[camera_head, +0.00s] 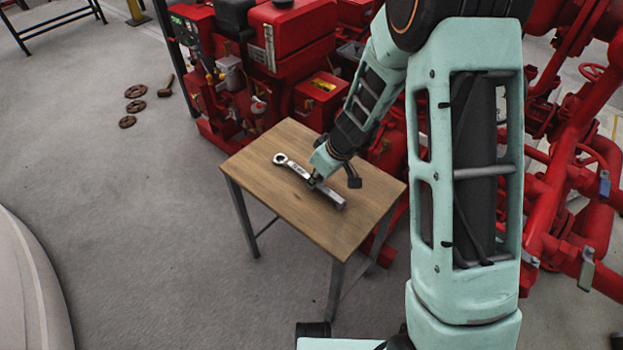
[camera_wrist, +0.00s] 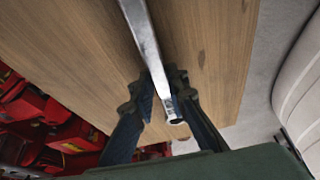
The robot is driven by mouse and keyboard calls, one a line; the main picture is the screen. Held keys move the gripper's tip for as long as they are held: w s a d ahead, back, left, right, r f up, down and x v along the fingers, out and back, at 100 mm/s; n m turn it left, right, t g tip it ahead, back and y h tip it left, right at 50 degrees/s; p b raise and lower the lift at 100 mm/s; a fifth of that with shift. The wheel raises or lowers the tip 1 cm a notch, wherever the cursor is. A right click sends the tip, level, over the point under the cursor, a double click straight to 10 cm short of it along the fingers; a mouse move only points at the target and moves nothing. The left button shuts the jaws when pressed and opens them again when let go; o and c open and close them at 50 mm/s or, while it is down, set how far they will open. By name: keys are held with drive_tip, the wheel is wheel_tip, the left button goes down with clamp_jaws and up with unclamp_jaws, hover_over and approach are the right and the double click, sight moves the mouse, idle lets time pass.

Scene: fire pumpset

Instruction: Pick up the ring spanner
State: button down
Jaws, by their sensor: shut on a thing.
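The ring spanner (camera_head: 298,170) is a grey metal tool with a round ring end at the upper left and a bar-like handle toward the lower right. It is at the wooden table top (camera_head: 265,200); I cannot tell whether it touches the wood. My gripper (camera_head: 315,183) is at the spanner's handle, coming down from above. In the wrist view the spanner's shaft (camera_wrist: 147,45) runs down between the two dark fingers of my gripper (camera_wrist: 163,103), which are closed around it.
A red pump set (camera_head: 290,50) stands behind the table, and red pipework (camera_head: 590,200) is at the right. Several brown round parts (camera_head: 135,91) lie on the floor at the upper left. A pale curved body (camera_head: 30,290) is at the lower left. The floor left of the table is clear.

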drive_tip(key=shift+r, duration=0.15)
wheel_tip(320, 180, up, 11)
drive_tip(key=p, duration=0.4)
drive_tip(key=s+d+r+m+t+h, duration=0.1)
drive_tip(key=s+d+r+m, duration=0.1)
drive_tip(key=d+r+m, duration=0.3)
drive_tip(key=s+d+r+m+h, duration=0.2)
drive_tip(key=d+r+m, duration=0.2)
drive_tip(key=d, duration=0.5)
drive_tip(key=shift+d+r+m+t, duration=0.3)
drive_tip(key=shift+r+m+t, duration=0.1)
drive_tip(key=shift+r, duration=0.25)
